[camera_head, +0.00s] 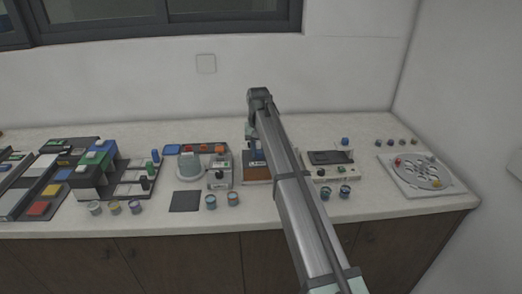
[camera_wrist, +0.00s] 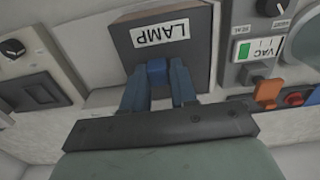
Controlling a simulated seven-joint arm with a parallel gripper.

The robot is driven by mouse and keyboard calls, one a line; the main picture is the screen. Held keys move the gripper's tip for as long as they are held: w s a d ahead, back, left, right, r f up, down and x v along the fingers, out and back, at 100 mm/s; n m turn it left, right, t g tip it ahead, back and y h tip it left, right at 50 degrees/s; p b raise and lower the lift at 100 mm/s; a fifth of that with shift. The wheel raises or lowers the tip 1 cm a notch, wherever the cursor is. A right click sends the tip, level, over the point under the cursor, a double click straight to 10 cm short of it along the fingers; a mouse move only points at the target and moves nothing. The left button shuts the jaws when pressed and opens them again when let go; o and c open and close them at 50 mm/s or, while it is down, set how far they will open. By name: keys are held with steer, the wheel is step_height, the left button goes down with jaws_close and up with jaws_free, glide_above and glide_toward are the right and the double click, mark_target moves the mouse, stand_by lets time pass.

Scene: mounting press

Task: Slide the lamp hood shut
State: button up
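The lamp hood (camera_wrist: 190,55) is a dark box with a white LAMP label. A small blue knob (camera_wrist: 156,72) stands out from its near edge. My gripper (camera_wrist: 158,76) has its two blue fingers on either side of this knob, and they appear to press on it. In the head view my gripper (camera_head: 254,152) points down at the lamp unit (camera_head: 257,174), which has a brown surface. My arm hides part of this unit, and how far the hood is open cannot be told.
A panel with a VAC label (camera_wrist: 262,47), an orange lever and a red knob is beside the hood. A box with a dark screen (camera_head: 330,157) stands to the right. Small jars (camera_head: 232,199) stand in front. The counter's front strip is mostly free.

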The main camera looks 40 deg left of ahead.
steer(key=o, duration=0.4)
steer(key=shift+s+a, duration=0.1)
steer(key=shift+a, duration=0.05)
steer(key=shift+o, duration=0.2)
steer(key=shift+r, duration=0.1)
step_height(320, 180, up, 14)
steer(key=shift+f, duration=0.2)
stand_by(0.5)
